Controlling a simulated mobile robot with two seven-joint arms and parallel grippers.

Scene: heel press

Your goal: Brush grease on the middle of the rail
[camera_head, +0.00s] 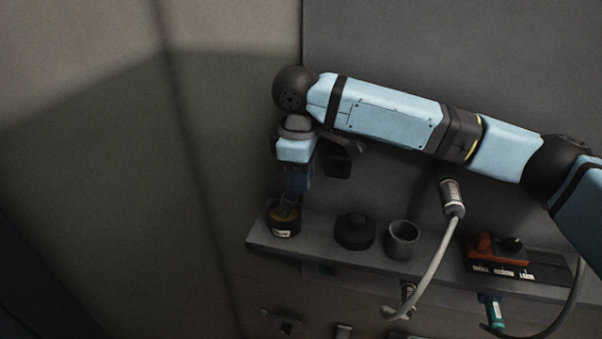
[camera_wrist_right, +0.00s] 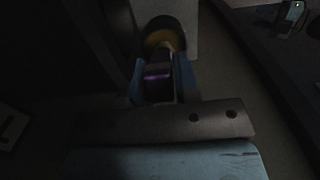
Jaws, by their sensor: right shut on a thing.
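My right gripper (camera_head: 293,192) points down over a dark pot (camera_head: 284,230) at the left end of the shelf. The pot has a pale label and yellowish-brown grease inside. In the right wrist view the gripper (camera_wrist_right: 155,88) is shut on a dark handle with a purplish end (camera_wrist_right: 157,84), which looks like the brush. Its far end reaches toward the pot (camera_wrist_right: 165,38); the bristles are hidden, and I cannot tell whether they touch the grease. I cannot make out the rail. My left gripper is not in view.
The shelf (camera_head: 325,244) also carries a black round lid-like piece (camera_head: 355,231), an empty grey cup (camera_head: 402,240) and an orange-and-black piece (camera_head: 497,249) by size labels. A teal-handled tool (camera_head: 494,312) hangs below.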

